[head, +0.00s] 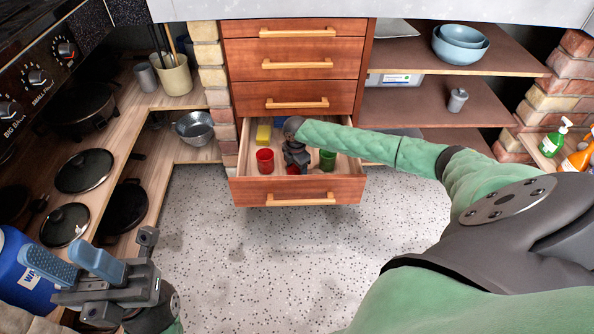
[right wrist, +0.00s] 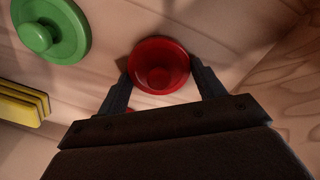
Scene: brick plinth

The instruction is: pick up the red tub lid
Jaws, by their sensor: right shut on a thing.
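The red tub lid (right wrist: 159,65), round with a raised knob, is between the two fingers of my right gripper (right wrist: 160,85) in the right wrist view. The fingers are shut on its rim from both sides. In the head view my right gripper (head: 297,160) reaches down into the open drawer and largely hides the lid. A red tub (head: 265,161) stands in the drawer left of it, and a green tub (head: 327,160) right of it. My left gripper (head: 78,266) is open and empty at the lower left, away from the drawer.
The wooden drawer (head: 250,192) is pulled out, its walls close around my right gripper. A yellow sponge (head: 263,134) and a green lid (right wrist: 50,28) lie in it. Shelves with pans (head: 85,171) stand left. The speckled floor (head: 250,260) is clear.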

